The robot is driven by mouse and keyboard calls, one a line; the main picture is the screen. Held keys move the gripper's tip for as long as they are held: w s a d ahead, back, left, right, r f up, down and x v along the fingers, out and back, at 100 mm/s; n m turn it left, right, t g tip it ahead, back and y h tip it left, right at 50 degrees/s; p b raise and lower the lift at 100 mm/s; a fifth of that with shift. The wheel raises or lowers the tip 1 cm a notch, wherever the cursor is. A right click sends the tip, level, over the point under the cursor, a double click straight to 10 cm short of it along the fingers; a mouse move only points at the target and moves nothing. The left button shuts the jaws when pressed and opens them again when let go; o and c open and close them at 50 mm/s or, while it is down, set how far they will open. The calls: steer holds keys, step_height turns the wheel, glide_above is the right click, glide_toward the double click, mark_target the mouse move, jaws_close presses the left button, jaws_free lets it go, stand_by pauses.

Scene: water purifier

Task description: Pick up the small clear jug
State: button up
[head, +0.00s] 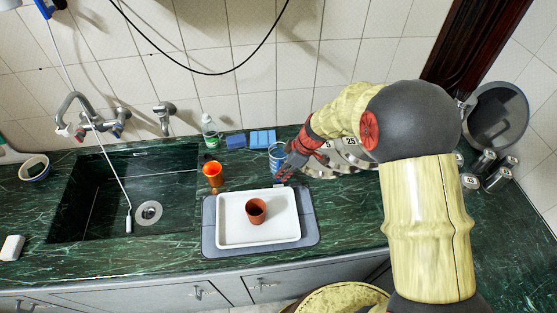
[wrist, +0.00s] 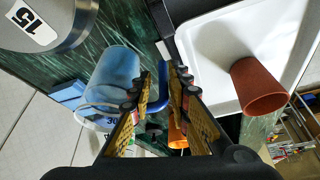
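My gripper (head: 284,172) is just right of and in front of the jug in the head view. In the wrist view its fingers (wrist: 163,84) are apart, with a gap between them. Whether a finger touches the handle I cannot tell.
A white tray (head: 230,232) on a grey mat holds a brown cup (head: 256,211). An orange cup (head: 213,173) stands left of the jug. Blue sponges (head: 262,138) and a bottle (head: 210,131) are behind. Numbered metal canisters (head: 350,147) stand right; the sink (head: 120,195) is left.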

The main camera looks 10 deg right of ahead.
steer(key=x, duration=0.4)
steer(key=shift+s+a+f+b, duration=0.1)
steer(key=shift+f+b, duration=0.2)
steer(key=shift+b, duration=0.1)
steer(key=shift+c, duration=0.7)
jaws_close()
steer(key=shift+r, duration=0.1)
